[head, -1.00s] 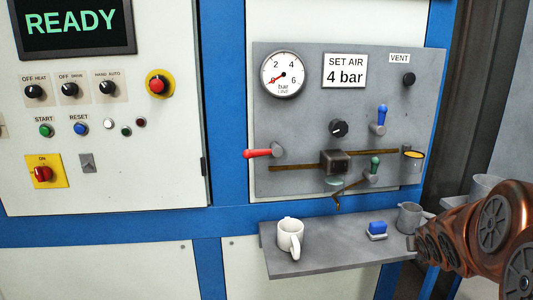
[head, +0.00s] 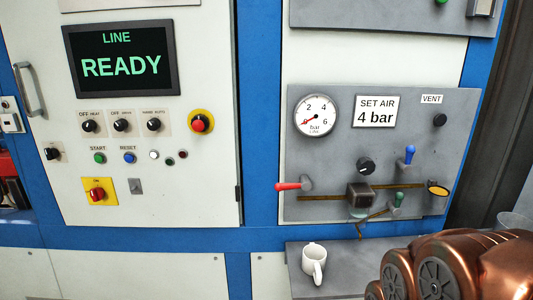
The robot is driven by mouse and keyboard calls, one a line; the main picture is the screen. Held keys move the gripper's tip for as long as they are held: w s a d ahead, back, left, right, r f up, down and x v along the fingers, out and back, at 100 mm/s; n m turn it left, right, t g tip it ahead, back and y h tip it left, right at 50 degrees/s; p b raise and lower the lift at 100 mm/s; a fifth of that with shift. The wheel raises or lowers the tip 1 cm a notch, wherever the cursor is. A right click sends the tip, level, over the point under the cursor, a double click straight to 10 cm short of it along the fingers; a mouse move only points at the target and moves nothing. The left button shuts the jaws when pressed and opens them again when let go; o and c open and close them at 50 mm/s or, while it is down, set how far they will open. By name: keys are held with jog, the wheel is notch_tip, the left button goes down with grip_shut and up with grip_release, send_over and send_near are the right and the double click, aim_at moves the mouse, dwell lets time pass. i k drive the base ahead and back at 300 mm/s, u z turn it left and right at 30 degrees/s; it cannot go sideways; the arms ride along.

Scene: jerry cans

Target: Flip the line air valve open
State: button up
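The grey air panel (head: 400,103) carries a red-handled lever (head: 288,187), pointing left from its pivot, nearly level. A blue-handled lever (head: 410,154) points up, and a green-handled lever (head: 398,199) also stands up near the brown pipe (head: 325,198). No readable label tells which lever is the line air valve. The round line gauge (head: 315,115) has its red needle at the low end, near 0. A sign (head: 376,111) reads "SET AIR 4 bar". My gripper is not in view; only copper-coloured links of my arm show at the bottom right.
A black knob (head: 365,166) sits above a dark block (head: 360,196) on the pipe. A vent knob (head: 440,120) is at the upper right. The cabinet screen (head: 121,66) reads "LINE READY".

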aim_at(305, 184)
jog(key=z, duration=1.25)
jog(key=i, duration=0.55)
jog(key=u, duration=2.55)
